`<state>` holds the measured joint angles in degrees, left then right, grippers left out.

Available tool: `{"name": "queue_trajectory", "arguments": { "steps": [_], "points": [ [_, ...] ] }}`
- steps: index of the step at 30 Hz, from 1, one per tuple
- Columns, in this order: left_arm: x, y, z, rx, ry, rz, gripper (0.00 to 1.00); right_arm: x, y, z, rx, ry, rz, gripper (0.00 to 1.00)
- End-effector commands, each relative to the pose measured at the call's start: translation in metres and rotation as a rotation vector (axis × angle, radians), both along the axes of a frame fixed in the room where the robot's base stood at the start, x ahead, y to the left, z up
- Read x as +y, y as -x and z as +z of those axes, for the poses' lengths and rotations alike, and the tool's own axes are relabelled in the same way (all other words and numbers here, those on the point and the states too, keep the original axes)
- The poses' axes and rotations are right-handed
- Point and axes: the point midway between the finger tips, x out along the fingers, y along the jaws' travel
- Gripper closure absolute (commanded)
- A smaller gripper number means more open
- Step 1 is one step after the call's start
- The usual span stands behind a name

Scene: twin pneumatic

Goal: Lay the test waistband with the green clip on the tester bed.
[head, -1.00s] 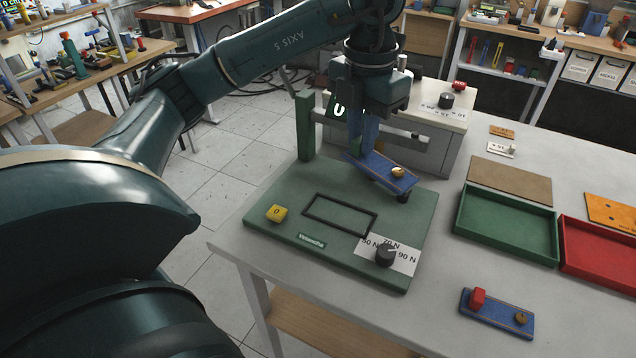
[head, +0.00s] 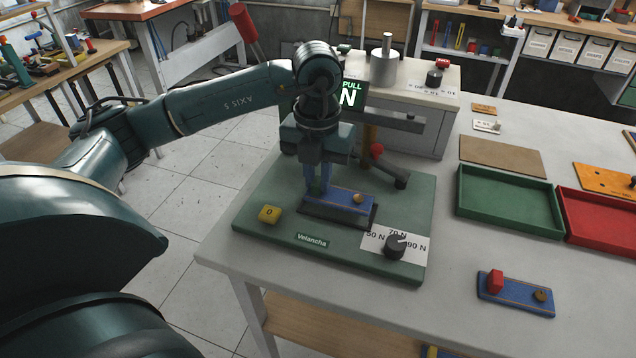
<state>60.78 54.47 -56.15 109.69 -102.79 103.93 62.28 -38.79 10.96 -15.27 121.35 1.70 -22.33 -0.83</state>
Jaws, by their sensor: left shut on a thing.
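My left gripper (head: 318,187) is shut on one end of a blue waistband strip (head: 342,199) with a brass button at its other end. The gripper hides the clip at the held end, so its colour does not show now. The strip is over the black-outlined rectangle (head: 372,221) of the green tester bed (head: 285,213), roughly lined up with it. A dark shadow lies along its front edge; I cannot tell whether it touches the bed. My right gripper is not in view.
A yellow button (head: 269,214) and a dial (head: 396,246) sit on the bed. The tester's arm (head: 398,179) is close behind the strip. A blue strip with a red clip (head: 515,294) lies at the right front. Green (head: 510,232) and red (head: 600,243) trays stand beyond.

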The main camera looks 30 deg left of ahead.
Motion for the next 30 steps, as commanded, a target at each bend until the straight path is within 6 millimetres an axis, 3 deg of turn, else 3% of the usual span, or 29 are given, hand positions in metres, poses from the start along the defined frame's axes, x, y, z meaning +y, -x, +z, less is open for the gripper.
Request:
{"name": "queue_trajectory", "arguments": {
  "steps": [4,15,16,22,30],
  "points": [
    [0.000,0.001,-0.021,0.004,-0.001,0.001,1.00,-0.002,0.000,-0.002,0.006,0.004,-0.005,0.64],
    [0.000,0.000,-0.027,0.001,0.000,0.000,1.00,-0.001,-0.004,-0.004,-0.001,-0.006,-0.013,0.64],
    [0.000,0.000,-0.026,0.001,0.000,0.000,0.83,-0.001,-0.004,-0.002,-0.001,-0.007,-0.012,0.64],
    [0.000,0.000,-0.025,0.002,-0.001,-0.001,0.67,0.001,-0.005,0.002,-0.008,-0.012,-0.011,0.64],
    [0.000,0.000,-0.025,0.002,-0.001,-0.001,0.63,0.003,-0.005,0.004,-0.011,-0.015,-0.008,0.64]
  ]
}}
